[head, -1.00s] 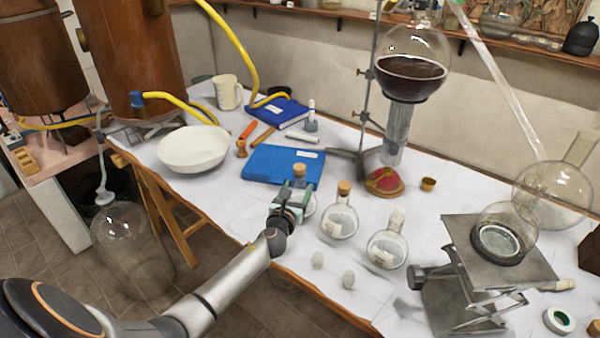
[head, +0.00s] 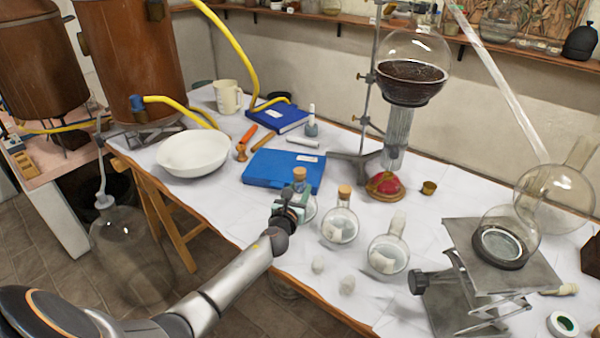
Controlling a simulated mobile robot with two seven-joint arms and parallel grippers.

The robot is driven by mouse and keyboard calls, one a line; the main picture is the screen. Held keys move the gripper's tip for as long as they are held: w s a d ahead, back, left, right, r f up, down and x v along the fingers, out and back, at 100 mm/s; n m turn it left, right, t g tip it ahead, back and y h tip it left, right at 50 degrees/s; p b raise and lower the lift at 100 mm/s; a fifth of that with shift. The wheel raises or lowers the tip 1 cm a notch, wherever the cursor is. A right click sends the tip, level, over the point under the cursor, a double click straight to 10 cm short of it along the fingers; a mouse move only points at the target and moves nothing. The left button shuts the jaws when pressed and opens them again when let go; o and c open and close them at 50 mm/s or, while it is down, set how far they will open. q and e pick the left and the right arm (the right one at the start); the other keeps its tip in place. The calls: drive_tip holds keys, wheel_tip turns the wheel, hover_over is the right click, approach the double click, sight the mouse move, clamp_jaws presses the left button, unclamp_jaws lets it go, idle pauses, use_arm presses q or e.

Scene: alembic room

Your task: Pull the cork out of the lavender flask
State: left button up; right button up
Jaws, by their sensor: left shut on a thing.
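Three small round glass flasks stand near the front edge of the white-topped table. The left flask (head: 311,210) has a brown cork (head: 300,173) in its neck, and the middle flask (head: 340,226) also has a cork (head: 344,191). The labels are too small to read, so I cannot tell which is the lavender one. My left gripper (head: 299,190) is shut at the left flask's neck, just under its cork, and partly hides that flask. My right gripper is not in view.
A blue book (head: 284,170) lies behind the left flask. A white bowl (head: 192,153) stands to the left. Two small pale stoppers lie in front of the flasks. A metal lab jack (head: 490,262) stands at right, and a stand holds large glassware behind.

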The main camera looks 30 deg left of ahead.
use_arm(q)
drive_tip(key=shift+c, duration=0.7)
drive_tip(key=o, duration=1.2)
drive_tip(key=shift+f, duration=0.1)
drive_tip(key=shift+s, duration=0.1)
drive_tip(key=shift+s+d, duration=0.1)
drive_tip(key=shift+s, duration=0.1)
drive_tip(key=p+v, duration=0.2)
drive_tip(key=v, duration=1)
